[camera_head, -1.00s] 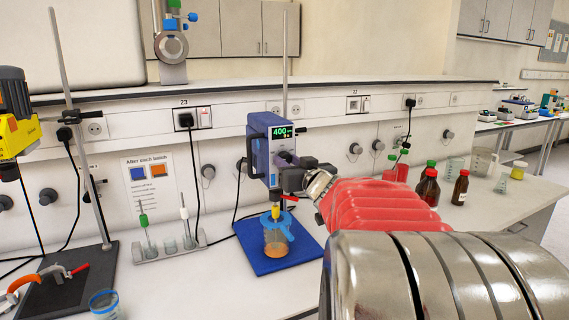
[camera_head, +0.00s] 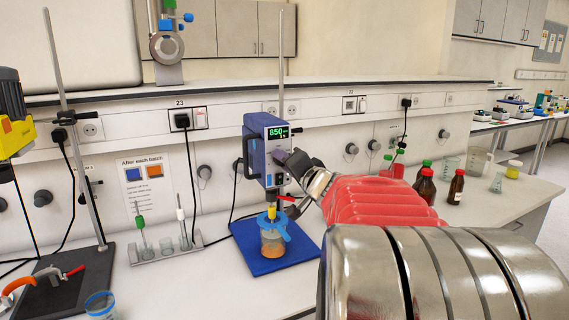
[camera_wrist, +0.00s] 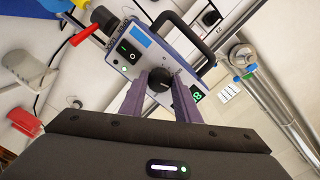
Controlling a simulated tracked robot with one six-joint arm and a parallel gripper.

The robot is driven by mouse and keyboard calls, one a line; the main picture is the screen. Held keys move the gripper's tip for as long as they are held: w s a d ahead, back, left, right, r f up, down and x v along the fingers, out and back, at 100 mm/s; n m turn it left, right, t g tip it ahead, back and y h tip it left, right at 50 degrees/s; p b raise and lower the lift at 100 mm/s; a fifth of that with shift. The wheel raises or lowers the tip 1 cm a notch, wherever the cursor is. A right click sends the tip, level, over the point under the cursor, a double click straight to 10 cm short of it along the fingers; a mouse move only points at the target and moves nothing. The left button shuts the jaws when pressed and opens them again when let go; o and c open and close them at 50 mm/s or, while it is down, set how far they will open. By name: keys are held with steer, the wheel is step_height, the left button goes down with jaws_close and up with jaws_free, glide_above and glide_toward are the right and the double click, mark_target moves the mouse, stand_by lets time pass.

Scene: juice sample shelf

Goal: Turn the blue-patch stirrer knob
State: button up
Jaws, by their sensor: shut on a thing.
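The blue stirrer (camera_head: 256,148) stands on a blue base plate (camera_head: 248,238). Its green display (camera_head: 278,132) reads 850. In the wrist view its front panel carries a blue patch (camera_wrist: 148,36), a black switch (camera_wrist: 128,51) and a round black knob (camera_wrist: 158,84). My gripper (camera_wrist: 159,78) is shut on the knob, one purple finger on each side. In the head view my gripper (camera_head: 291,164) reaches the stirrer's front from the right and hides the knob. Below the stirrer, a jar (camera_head: 272,242) with a blue clamp around it holds some orange liquid.
A yellow and grey stirrer (camera_head: 12,120) stands at the far left over a dark base (camera_head: 68,282). A rack of probes (camera_head: 165,248) is left of the blue base. Brown bottles (camera_head: 456,188) and glassware stand to the right. The front bench middle is clear.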

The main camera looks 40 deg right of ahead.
steer(key=shift+d+f+m, duration=0.1)
steer(key=shift+f+m, duration=0.05)
steer(key=shift+m, duration=0.65)
steer(key=shift+f+m, duration=0.1)
steer(key=shift+m, duration=0.7)
steer(key=o, duration=0.7)
steer(key=shift+s, duration=0.1)
steer(key=o, duration=0.3)
steer(key=shift+r, duration=0.15)
steer(key=shift+o, duration=0.2)
steer(key=v, duration=1.3)
steer(key=shift+s, duration=0.4)
steer(key=shift+w, duration=0.1)
